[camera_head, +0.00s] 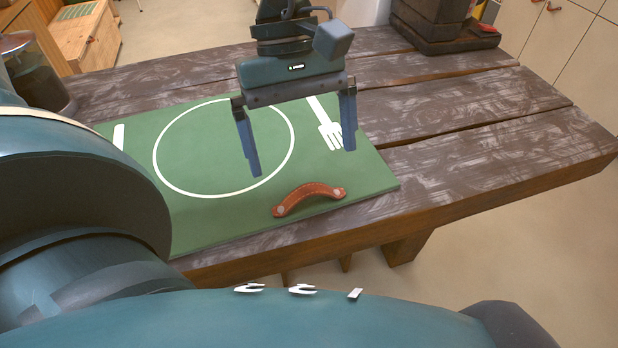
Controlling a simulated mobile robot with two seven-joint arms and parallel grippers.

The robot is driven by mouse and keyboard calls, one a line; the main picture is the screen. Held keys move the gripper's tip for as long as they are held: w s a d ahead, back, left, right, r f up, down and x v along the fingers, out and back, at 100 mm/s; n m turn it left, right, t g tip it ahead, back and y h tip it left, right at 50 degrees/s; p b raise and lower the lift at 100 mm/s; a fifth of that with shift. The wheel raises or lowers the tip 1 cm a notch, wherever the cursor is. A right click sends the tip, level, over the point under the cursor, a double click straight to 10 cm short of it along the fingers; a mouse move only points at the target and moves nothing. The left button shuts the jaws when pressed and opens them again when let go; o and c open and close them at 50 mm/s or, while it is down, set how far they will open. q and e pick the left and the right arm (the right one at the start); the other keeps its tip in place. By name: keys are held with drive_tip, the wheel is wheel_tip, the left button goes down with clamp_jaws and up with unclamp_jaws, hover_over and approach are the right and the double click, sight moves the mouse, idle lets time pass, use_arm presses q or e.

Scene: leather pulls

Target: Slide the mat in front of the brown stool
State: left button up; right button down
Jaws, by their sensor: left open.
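The green mat (225,205) lies flat on the dark plank table. It has a printed white circle, a white fork and part of another white utensil shape. A brown leather pull (308,197) arches up from the mat near its front right edge. My left gripper (300,160) is open and empty, with its two blue fingers apart over the right part of the mat, on the far side of the pull. It does not touch the pull. My own arm hides the mat's left part. My right gripper is not in view. I cannot make out a brown stool.
The worn wooden table (470,135) has free room right of the mat. A dark heavy object (440,22) stands at its far right corner. A dark glass jar (35,72) stands at the left. Wooden chests (85,35) are on the floor behind.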

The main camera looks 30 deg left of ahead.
sight(310, 190)
use_arm(q)
drive_tip(key=x, duration=0.5)
drive_tip(key=shift+d+f, duration=0.1)
drive_tip(key=shift+f, duration=0.2)
drive_tip(key=shift+s+d+f, duration=0.15)
drive_tip(key=shift+d+f, duration=0.05)
drive_tip(key=shift+f, duration=0.3)
drive_tip(key=shift+c, duration=0.3)
